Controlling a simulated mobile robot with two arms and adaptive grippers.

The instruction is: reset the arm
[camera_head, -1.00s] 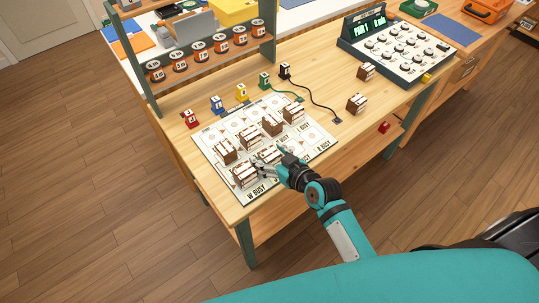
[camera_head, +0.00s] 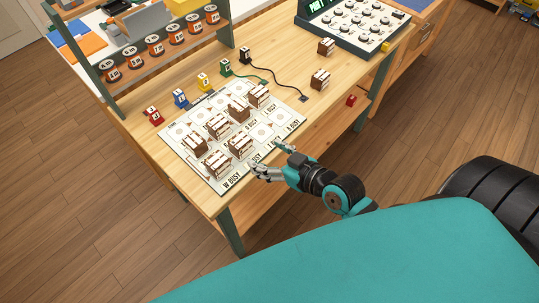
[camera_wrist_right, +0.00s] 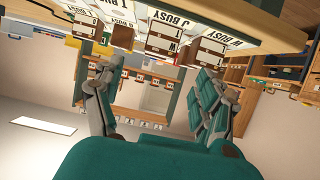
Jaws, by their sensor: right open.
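My right gripper (camera_head: 270,160) is open and empty at the front edge of the printed mat (camera_head: 284,121). Its spread fingers also show in the right wrist view (camera_wrist_right: 160,85), with nothing between them. Several brown-and-white blocks stand on the mat, among them a front-left block (camera_head: 217,164) and a front-middle block (camera_head: 239,145). The front-middle block is close to the fingers but apart from them. My left gripper is out of view.
Two more blocks (camera_head: 320,79) (camera_head: 326,47) stand right of the mat. Behind it are coloured plugs (camera_head: 203,82), some corded, and a shelf of labelled spools (camera_head: 155,48). A dial console (camera_head: 350,25) stands at the back right. Free floor (camera_head: 430,110) lies right of the table.

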